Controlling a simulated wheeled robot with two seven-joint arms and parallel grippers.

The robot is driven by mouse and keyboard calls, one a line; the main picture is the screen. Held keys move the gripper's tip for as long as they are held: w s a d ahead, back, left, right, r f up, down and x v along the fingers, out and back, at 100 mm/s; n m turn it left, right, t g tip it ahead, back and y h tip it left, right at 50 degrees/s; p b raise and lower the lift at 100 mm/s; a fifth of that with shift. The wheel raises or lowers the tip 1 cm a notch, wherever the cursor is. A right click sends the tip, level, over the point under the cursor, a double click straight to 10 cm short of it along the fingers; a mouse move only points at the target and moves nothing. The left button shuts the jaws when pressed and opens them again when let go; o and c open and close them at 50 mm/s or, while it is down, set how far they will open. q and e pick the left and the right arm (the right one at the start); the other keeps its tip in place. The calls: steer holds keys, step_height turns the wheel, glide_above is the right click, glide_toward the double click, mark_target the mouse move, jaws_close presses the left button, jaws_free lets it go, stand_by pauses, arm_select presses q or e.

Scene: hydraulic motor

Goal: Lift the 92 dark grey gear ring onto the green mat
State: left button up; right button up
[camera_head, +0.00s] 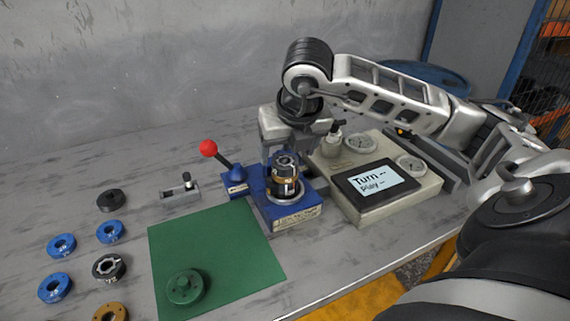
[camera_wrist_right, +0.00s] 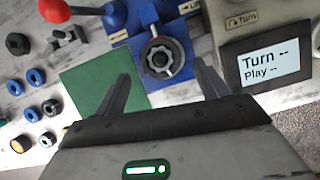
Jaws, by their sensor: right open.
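A stack of dark, silver and copper-coloured rings (camera_head: 285,178) stands upright in the blue fixture (camera_head: 297,214). A dark grey toothed ring (camera_wrist_right: 162,57) shows at its top in the right wrist view. I cannot read a 92 on it. My right gripper (camera_head: 287,147) is above the stack in the head view. My left gripper is not in view.
A red-knobbed lever (camera_head: 209,149) stands beside the fixture's left side. A device with a screen (camera_head: 377,184) stands to the right. Several blue rings (camera_head: 62,246), a black ring (camera_head: 110,200) and a small grey stand (camera_head: 182,190) are at the left. Most of the mat is clear.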

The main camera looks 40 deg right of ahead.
mark_target(286, 160)
steer(key=x, duration=0.2)
steer(key=shift+w+d+f, duration=0.1)
steer(key=shift+d+f, duration=0.05)
steer(key=shift+f, duration=0.25)
steer(key=shift+w+f, duration=0.2)
steer(key=shift+f, duration=0.2)
steer(key=c, duration=1.3)
steer(key=shift+r, duration=0.1)
